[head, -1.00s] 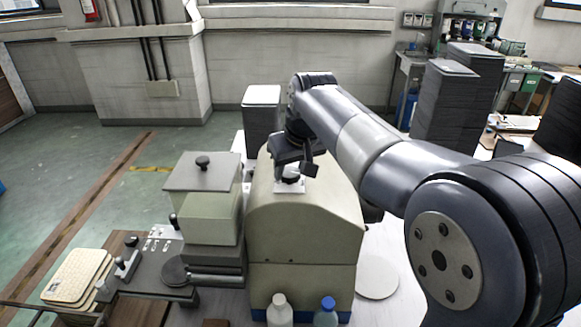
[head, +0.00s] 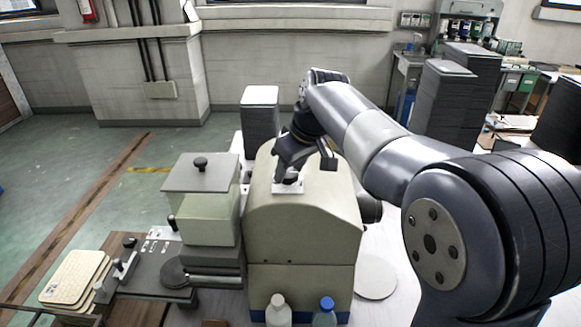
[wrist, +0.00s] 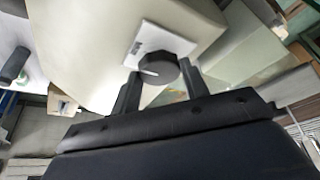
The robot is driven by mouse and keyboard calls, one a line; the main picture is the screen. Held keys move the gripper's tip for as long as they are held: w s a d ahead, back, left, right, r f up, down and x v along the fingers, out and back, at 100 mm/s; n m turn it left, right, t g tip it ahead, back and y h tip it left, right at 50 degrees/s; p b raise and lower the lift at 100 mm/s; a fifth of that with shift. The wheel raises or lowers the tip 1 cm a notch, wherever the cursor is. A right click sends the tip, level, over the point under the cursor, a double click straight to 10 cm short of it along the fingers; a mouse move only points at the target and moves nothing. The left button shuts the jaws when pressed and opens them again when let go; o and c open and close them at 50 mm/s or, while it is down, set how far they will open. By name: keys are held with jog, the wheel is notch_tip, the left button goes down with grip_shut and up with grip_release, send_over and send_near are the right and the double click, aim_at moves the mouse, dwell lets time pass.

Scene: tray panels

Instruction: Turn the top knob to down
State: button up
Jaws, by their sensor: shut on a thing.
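The top knob (wrist: 157,69) is a dark round knob with a white pointer line, on a white plate (wrist: 163,38) on the sloping top of a beige machine (head: 303,215). In the wrist view the knob sits between the two fingers of my gripper (wrist: 160,84), and the pointer line runs roughly sideways toward the left finger. My gripper is shut on the knob. In the head view my gripper (head: 290,176) comes down on the machine's top from the upper right, and it hides most of the knob. The plate shows beneath it.
A box with a grey lid (head: 200,175) and small black knob stands left of the machine. A dark stack (head: 261,125) stands behind. Two bottles, one white-capped (head: 278,308) and one blue-capped (head: 326,312), stand in front. A round pale disc (head: 376,277) lies at right.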

jog(key=o, duration=1)
jog(key=shift+c, duration=0.2)
jog(key=b+v, duration=0.1)
jog(key=v, duration=0.9)
jog(key=shift+r, duration=0.4)
jog(key=shift+f, duration=0.1)
jog(key=p+x, duration=0.1)
jog(key=x, duration=0.9)
jog(key=shift+f, duration=0.35)
jog(key=shift+m, duration=0.3)
